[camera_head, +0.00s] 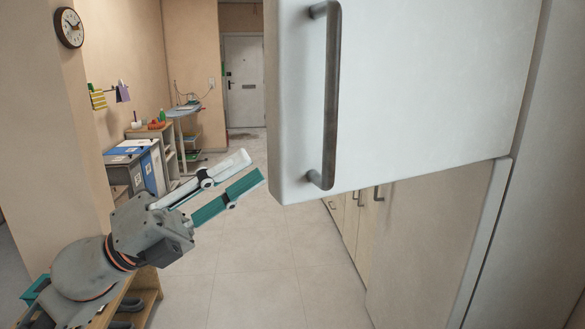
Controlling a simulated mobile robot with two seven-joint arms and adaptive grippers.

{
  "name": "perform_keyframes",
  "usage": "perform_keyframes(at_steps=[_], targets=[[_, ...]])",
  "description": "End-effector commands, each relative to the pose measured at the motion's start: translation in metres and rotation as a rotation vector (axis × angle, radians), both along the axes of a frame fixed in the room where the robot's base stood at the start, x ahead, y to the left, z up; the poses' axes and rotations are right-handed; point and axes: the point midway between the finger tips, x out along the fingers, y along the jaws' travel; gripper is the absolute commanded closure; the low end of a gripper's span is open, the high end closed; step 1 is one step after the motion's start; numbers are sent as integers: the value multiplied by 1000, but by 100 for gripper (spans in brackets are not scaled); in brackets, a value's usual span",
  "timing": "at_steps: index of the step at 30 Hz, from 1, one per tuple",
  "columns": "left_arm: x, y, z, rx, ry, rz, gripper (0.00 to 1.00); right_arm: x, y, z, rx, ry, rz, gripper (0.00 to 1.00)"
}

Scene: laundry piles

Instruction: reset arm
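My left gripper (248,166) reaches in from the lower left, its fingers pointing right and away from me. Its two fingers, with pale and teal faces, are apart with nothing between them. The fingertips are close to the lower left edge of a large white door (430,90) in the picture. I cannot tell whether they touch it; floor shows around the fingers. My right gripper does not show.
The white door with a grey bar handle (329,95) fills the upper right. Cabinets (420,230) line the right side. Bins (140,160) and a shelf stand by the left wall. A low wooden rack (146,300) is below my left arm. The tiled floor (265,270) is clear towards a far door (243,80).

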Motion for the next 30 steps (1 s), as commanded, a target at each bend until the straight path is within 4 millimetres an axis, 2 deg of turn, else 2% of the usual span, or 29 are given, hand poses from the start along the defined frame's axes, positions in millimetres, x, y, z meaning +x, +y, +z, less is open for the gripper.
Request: perform_keyframes(at_steps=[1, 5, 8, 11, 12, 14, 15, 20, 21, 23, 24, 27, 30], targets=[[11, 6, -18, -65, 93, 3, 72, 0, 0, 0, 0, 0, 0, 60], [41, 29, -70, -240, 339, 34, 72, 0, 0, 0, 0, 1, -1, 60], [60, 49, -124, -371, 541, 79, 72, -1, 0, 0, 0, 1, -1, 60], [72, 68, -188, -491, 746, 138, 72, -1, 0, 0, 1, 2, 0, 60], [74, 75, -215, -535, 826, 163, 72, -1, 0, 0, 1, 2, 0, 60], [74, 85, -255, -594, 938, 204, 72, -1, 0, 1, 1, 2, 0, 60], [71, 91, -282, -631, 1011, 232, 72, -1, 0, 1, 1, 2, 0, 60], [46, 110, -389, -757, 1290, 346, 72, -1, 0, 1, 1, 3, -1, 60], [35, 113, -414, -785, 1355, 376, 72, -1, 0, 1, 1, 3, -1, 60], [18, 118, -452, -823, 1453, 422, 72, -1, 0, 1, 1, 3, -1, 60], [4, 121, -476, -847, 1517, 452, 72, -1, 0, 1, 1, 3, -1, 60], [-35, 124, -532, -901, 1671, 525, 72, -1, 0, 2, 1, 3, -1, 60], [-75, 126, -577, -946, 1805, 591, 72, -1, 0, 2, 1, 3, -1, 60]])
